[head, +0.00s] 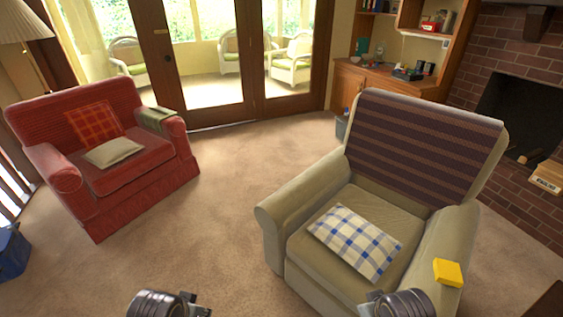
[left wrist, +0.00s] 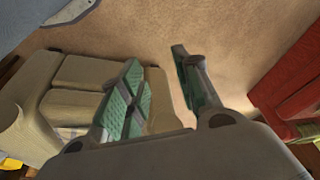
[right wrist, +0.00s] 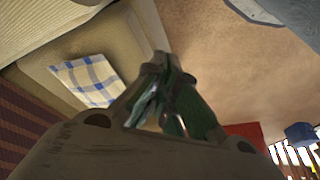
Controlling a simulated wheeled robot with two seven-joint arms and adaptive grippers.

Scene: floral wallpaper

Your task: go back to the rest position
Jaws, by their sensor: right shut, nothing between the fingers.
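My left gripper (left wrist: 157,60) is open in the left wrist view, with its two green-padded fingers apart and nothing between them. My right gripper (right wrist: 163,62) is shut in the right wrist view, its fingers together and empty. In the head view, parts of both my arms show at the bottom edge, left of centre and at the right; the fingertips are hard to make out there. Neither gripper holds anything.
A beige armchair (head: 282,215) with a checked cushion (head: 355,241) stands close at the right, a yellow block (head: 447,272) on its arm. A red armchair (head: 130,190) stands at the left. Carpet (head: 225,190) between them is clear. A brick fireplace (head: 500,190) is at the right.

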